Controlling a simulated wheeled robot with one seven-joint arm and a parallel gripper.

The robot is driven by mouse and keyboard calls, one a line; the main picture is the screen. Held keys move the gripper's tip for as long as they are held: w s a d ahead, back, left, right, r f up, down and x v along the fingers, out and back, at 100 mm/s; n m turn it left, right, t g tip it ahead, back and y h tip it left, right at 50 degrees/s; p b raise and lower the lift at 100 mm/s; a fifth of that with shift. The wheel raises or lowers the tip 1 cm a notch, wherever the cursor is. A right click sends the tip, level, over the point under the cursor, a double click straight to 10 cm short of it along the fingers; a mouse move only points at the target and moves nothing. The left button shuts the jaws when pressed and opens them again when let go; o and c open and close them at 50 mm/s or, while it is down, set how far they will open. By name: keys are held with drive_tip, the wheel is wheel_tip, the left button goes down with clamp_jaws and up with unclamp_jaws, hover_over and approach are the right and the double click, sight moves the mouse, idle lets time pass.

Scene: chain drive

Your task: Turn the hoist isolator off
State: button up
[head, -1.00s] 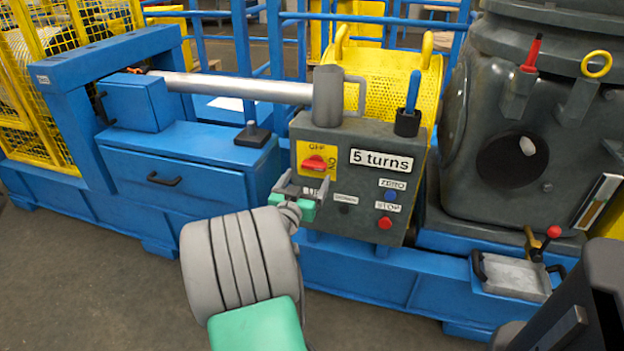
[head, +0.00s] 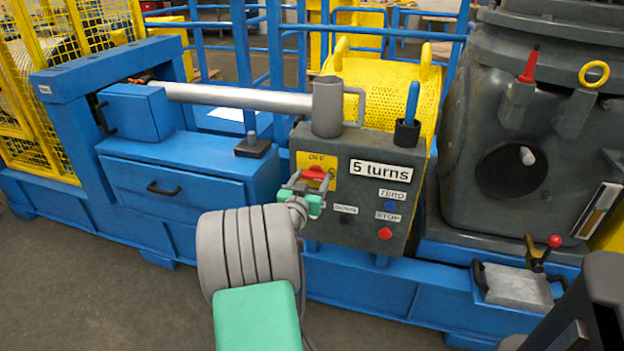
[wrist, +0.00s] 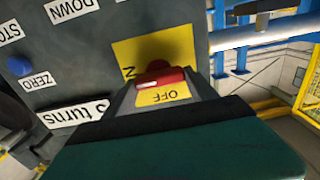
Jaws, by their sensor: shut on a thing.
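The hoist isolator is a red rotary handle (head: 316,172) on a yellow plate (head: 304,160) at the upper left of the dark control box. The plate reads OFF at its top. In the wrist view the red handle (wrist: 160,78) lies nearly crosswise beside the upside-down OFF label (wrist: 163,95), and part of another label, an N, shows to its left. My gripper (head: 306,185) is at the plate, its two grey fingers (wrist: 163,88) on either side of the handle and shut on it. The fingers hide the lower part of the plate in the head view.
The dark box (head: 345,150) also carries a 5 turns sign (head: 380,171), a blue ZERO button (head: 390,206), a red STOP button (head: 384,233) and a DOWN button, close to my gripper.

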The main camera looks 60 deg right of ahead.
drive_tip(key=c, duration=0.6)
drive_tip(key=shift+c, duration=0.2)
drive_tip(key=shift+n, duration=0.4)
drive_tip(key=n, duration=0.2)
drive_tip(key=shift+n, duration=0.3)
drive_tip(key=n+p, duration=0.1)
drive_tip(key=n, duration=0.2)
drive_tip(key=shift+w+n, duration=0.1)
drive_tip(key=shift+n, duration=0.2)
drive_tip(key=n+p, duration=0.2)
drive_tip(key=n, duration=0.3)
drive_tip(key=n+p, duration=0.3)
drive_tip(key=n, duration=0.3)
drive_tip(key=shift+w+f, duration=0.1)
drive_tip(key=shift+f, duration=0.05)
